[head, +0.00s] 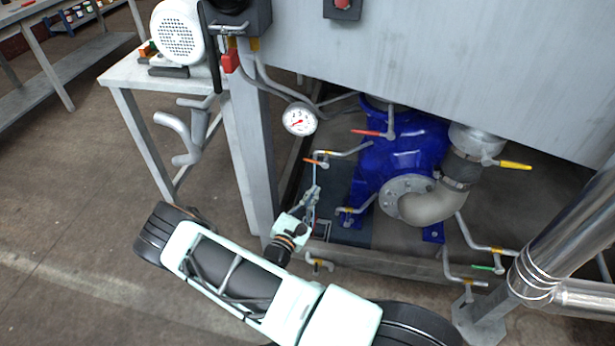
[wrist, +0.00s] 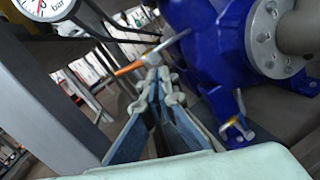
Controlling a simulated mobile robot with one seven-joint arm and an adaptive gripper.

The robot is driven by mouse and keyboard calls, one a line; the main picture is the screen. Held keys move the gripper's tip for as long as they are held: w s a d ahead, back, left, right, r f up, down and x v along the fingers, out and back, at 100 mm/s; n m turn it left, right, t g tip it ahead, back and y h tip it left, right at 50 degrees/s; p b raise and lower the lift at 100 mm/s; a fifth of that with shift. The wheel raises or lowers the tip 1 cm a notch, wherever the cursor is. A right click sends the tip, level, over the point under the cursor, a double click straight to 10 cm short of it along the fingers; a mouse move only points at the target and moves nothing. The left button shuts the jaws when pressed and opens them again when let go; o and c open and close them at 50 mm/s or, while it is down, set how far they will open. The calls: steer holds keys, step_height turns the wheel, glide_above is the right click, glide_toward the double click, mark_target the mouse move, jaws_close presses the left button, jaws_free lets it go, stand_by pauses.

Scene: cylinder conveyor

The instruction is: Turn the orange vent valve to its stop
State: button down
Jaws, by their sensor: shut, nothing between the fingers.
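The orange vent valve (head: 315,162) is a small orange-tipped lever on a thin grey pipe, left of the blue pump body. In the wrist view the orange lever (wrist: 129,69) lies just beyond my fingertips and slightly left, with the metal valve part running up to the right. My gripper (head: 313,192) is shut and empty, pointing up toward the lever. In the wrist view my gripper (wrist: 157,82) has its fingertips together, close under the valve. I cannot tell whether they touch it.
A blue pump (head: 405,155) with a grey flange stands right of the valve. A red lever (head: 367,132), a yellow lever (head: 515,165) and a green lever (head: 483,267) are nearby. A pressure gauge (head: 299,119) hangs above left. A grey post (head: 250,150) stands close on the left.

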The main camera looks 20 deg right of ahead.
mark_target(315, 162)
steer(key=a+f+n+t+y, duration=0.2)
steer(key=a+f+n+y, duration=0.1)
steer(key=a+f+n, duration=0.15)
steer(key=w+d+r+b, duration=0.4)
steer(key=w+d, duration=0.1)
steer(key=w, duration=0.4)
steer(key=shift+w+d+t+y, duration=0.25)
steer(key=shift+w+t+y, duration=0.05)
steer(key=shift+w+y, duration=0.1)
